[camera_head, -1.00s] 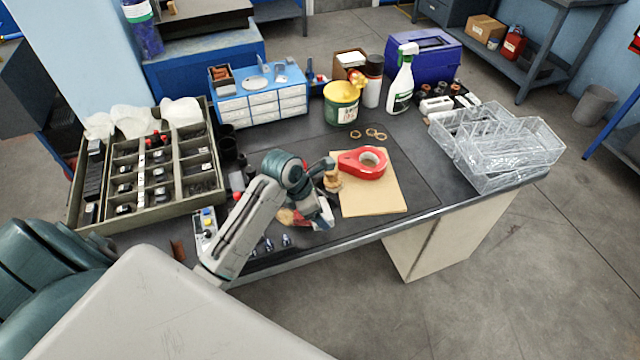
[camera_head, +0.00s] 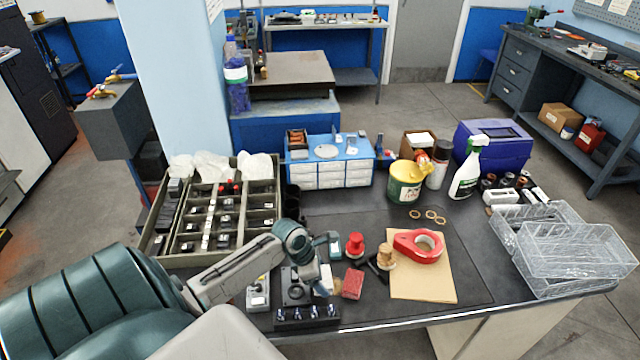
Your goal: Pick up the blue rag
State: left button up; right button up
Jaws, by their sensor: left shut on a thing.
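My left gripper (camera_head: 322,284) reaches down over the front part of the dark bench, left of the red block. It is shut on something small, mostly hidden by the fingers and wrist. A little pale blue shows at the fingertips, which fits the blue rag, but its shape cannot be made out. No other blue rag shows on the bench. My right gripper is not in view.
Close by are a black block with bolts (camera_head: 306,312), a red block (camera_head: 352,283), a red knob (camera_head: 355,245) and a red tape roll (camera_head: 420,245) on a tan sheet (camera_head: 423,285).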

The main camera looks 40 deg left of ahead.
pick_arm(q)
jog(key=shift+f+p, duration=0.45)
jog(key=shift+f, duration=1.3)
jog(key=shift+f, duration=0.1)
jog(key=o, duration=0.9)
jog(key=shift+o, duration=0.2)
